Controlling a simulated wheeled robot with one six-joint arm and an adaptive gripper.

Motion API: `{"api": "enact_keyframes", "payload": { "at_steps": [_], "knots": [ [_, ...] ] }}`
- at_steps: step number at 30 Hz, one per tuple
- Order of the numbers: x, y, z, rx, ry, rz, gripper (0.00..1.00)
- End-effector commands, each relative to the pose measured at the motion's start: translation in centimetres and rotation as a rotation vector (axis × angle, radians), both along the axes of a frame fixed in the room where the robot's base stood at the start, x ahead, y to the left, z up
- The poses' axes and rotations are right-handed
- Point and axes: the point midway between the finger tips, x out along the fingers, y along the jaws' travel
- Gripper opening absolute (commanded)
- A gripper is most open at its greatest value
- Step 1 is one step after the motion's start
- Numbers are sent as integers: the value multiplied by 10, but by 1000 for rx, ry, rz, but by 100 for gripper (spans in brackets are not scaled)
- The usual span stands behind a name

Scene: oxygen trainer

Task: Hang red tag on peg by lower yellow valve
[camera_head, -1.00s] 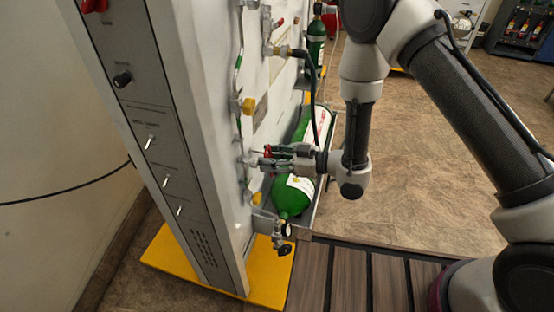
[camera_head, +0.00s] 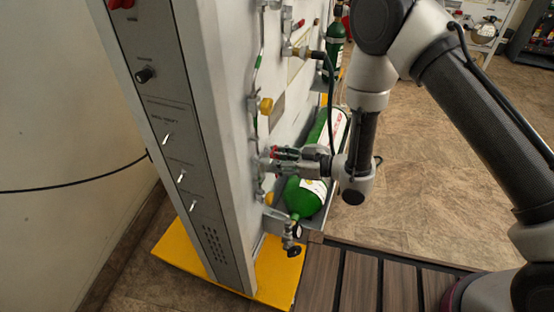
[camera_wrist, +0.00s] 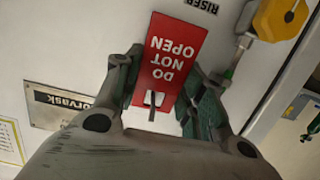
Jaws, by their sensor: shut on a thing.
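The red tag (camera_wrist: 168,60), lettered DO NOT OPEN, appears upside down in the wrist view. My gripper (camera_wrist: 165,85) is shut on it, with one dark finger at each side. A small metal peg (camera_wrist: 153,97) shows at the slot in the tag's lower part; I cannot tell whether it passes fully through. In the head view the tag (camera_head: 275,152) is a thin red strip at my fingertips, close to the panel face. The lower yellow valve (camera_head: 269,198) sits just below my gripper. Another yellow valve (camera_head: 266,105) is above it. A yellow valve (camera_wrist: 280,18) also shows at the wrist view's upper right.
The tall grey panel (camera_head: 220,130) stands left of my gripper. A green cylinder (camera_head: 305,198) lies in a tray just below my wrist. A black hose (camera_head: 331,95) hangs close to the gripper. Open floor (camera_head: 440,180) lies to the right.

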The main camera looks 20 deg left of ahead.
Motion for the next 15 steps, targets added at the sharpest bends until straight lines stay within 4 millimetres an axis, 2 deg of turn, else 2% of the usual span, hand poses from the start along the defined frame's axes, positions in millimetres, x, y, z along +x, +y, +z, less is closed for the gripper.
{"api": "enact_keyframes", "payload": {
  "at_steps": [6,7,10,15],
  "knots": [
    [0,0,0,0,0,0,26],
    [0,0,0,0,0,0,45],
    [0,0,0,0,0,0,63],
    [0,0,0,0,0,0,65]
  ]
}}
